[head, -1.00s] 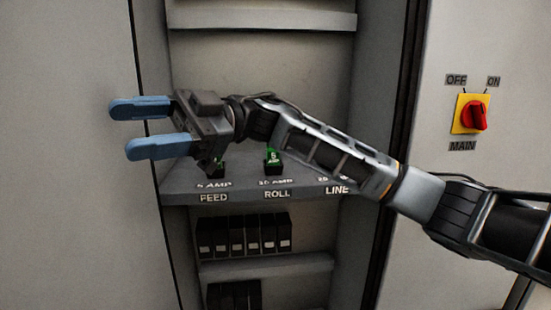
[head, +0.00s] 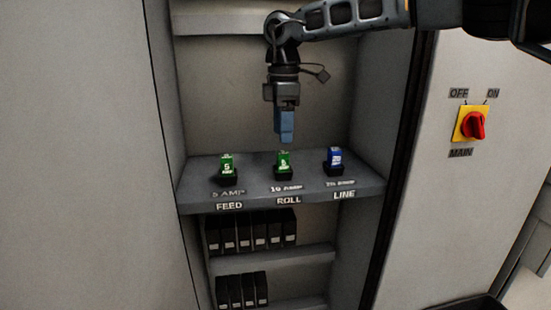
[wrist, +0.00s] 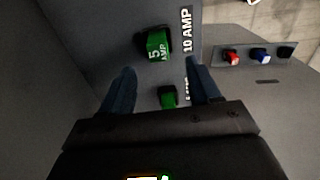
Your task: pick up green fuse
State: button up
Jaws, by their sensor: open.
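Two green fuses stand upright in black holders on the cabinet shelf. The left green fuse (head: 227,163) is above the FEED label, and the middle green fuse (head: 284,161) is above the ROLL label. My gripper (head: 284,141) points down, empty, just above the middle fuse in the head view, seen edge-on. In the wrist view my open gripper (wrist: 160,70) has its blue fingers apart. The middle fuse, marked 5 AMP (wrist: 158,45), shows beyond the fingertips beside a 10 AMP label. The left fuse (wrist: 168,97) shows between the fingers, partly hidden by the gripper body.
A blue fuse (head: 335,157) stands at the right above LINE. The shelf (head: 255,176) sits between cabinet side walls. Black blocks (head: 250,230) line a lower shelf. A red switch (head: 474,125) is on the right panel. The wrist view shows a grey strip (wrist: 250,65) with red, blue and dark pieces.

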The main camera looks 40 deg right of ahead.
aim_at(283, 152)
jog(key=shift+d, duration=0.35)
jog(key=f, duration=0.2)
jog(key=f+p, duration=0.1)
jog(key=f, duration=0.2)
jog(key=f+p, duration=0.1)
jog(key=f, duration=0.1)
jog(key=shift+a+f, duration=0.25)
jog(key=shift+f, duration=0.05)
jog(key=shift+c, duration=0.2)
jog(key=c, duration=1)
